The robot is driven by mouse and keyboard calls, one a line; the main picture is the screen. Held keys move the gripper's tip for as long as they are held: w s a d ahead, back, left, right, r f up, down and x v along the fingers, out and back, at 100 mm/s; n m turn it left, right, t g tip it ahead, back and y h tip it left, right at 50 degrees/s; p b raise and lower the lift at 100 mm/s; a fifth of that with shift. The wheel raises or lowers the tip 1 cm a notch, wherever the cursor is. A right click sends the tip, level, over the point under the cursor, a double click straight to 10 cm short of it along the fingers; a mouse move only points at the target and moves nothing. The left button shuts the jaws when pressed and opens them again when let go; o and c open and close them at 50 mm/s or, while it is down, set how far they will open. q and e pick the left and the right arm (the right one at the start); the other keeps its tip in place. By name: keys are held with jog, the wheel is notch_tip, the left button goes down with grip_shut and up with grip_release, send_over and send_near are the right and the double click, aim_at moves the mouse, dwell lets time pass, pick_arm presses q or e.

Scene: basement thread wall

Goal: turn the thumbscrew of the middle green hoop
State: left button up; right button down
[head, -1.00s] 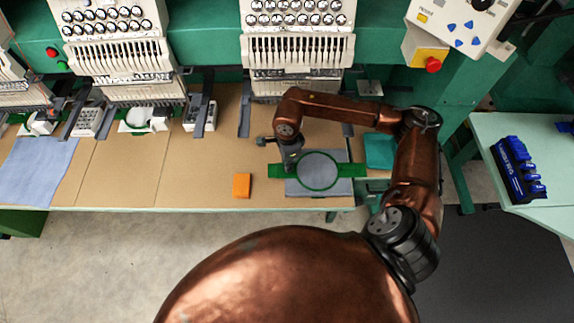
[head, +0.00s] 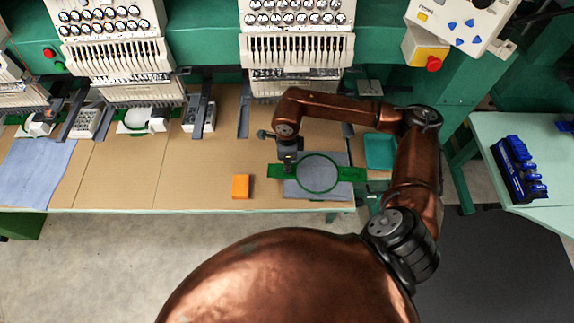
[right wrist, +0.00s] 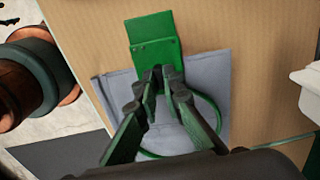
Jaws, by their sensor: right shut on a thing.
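The green hoop (head: 336,181) lies flat around grey-blue cloth (head: 345,189) on the tan table, with green tabs at its left and right. In the right wrist view its ring (right wrist: 222,112) and a green tab (right wrist: 153,48) show beside the fingers. My right gripper (head: 290,168) points down at the left side of the hoop. In the right wrist view its fingertips (right wrist: 159,76) are close together where the tab meets the ring, shut on the thumbscrew. The fingers hide the thumbscrew itself. My left gripper is not in view.
An orange block (head: 240,187) lies left of the hoop, near the table's front edge. A teal tray (head: 380,150) is at the right, close to my right arm. Embroidery heads (head: 297,50) overhang the back. The table between the orange block and the left cloth (head: 37,170) is clear.

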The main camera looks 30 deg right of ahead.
jog(key=c, duration=2)
grip_release()
jog(key=shift+c, duration=0.2)
notch_tip(320, 180, up, 12)
